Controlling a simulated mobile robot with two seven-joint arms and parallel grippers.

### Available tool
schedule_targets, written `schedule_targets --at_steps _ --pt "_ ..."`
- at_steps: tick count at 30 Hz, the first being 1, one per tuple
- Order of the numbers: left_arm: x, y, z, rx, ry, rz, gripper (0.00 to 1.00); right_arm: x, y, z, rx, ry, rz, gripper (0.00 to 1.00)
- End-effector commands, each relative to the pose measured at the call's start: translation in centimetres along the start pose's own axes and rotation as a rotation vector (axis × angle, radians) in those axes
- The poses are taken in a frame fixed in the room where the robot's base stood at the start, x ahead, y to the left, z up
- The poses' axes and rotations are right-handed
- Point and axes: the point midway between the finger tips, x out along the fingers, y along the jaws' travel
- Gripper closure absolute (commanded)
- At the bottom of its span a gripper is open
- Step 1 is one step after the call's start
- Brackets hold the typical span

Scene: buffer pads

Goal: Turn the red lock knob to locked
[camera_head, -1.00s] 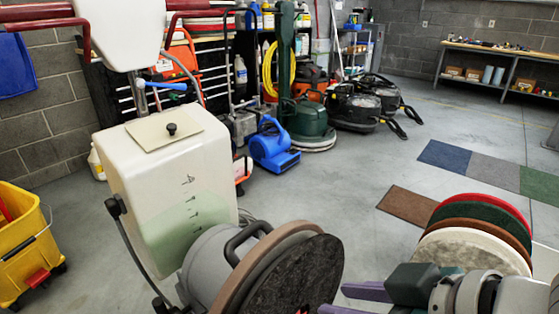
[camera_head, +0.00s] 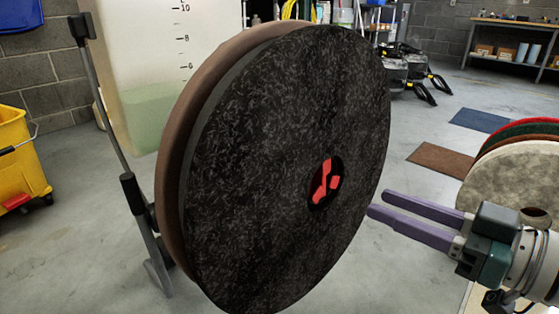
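The red lock knob (camera_head: 322,187) sits recessed in the centre hole of a large black pad (camera_head: 270,150) that faces me on the tipped-up floor machine. Only part of the knob shows, and I cannot tell its lock position. My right gripper (camera_head: 378,203) comes in from the right with two purple fingers pointing left. A gap shows between the fingers, and nothing is between them. The fingertips are near the pad's right edge, to the right of the knob; I cannot tell whether they touch the pad. My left gripper is out of view.
A stack of round pads (camera_head: 515,175) stands at the right behind my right gripper. A yellow bucket (camera_head: 15,155) is at the far left. The machine's whitish tank (camera_head: 135,60) rises behind the pad. Open floor lies between the pad and the stack.

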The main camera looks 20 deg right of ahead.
Motion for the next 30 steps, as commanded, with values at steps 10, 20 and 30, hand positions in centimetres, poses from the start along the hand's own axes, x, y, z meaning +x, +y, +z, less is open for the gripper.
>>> schedule_targets --at_steps 10,20,30 --pt "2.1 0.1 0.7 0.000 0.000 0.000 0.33 3.6 -0.1 0.2 0.000 0.003 -0.001 0.62" --pt "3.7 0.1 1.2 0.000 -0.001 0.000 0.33 7.2 -0.1 0.0 0.000 0.002 0.000 0.62" --pt "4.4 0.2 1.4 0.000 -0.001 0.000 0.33 9.3 -0.1 0.0 0.000 0.000 0.000 0.62"
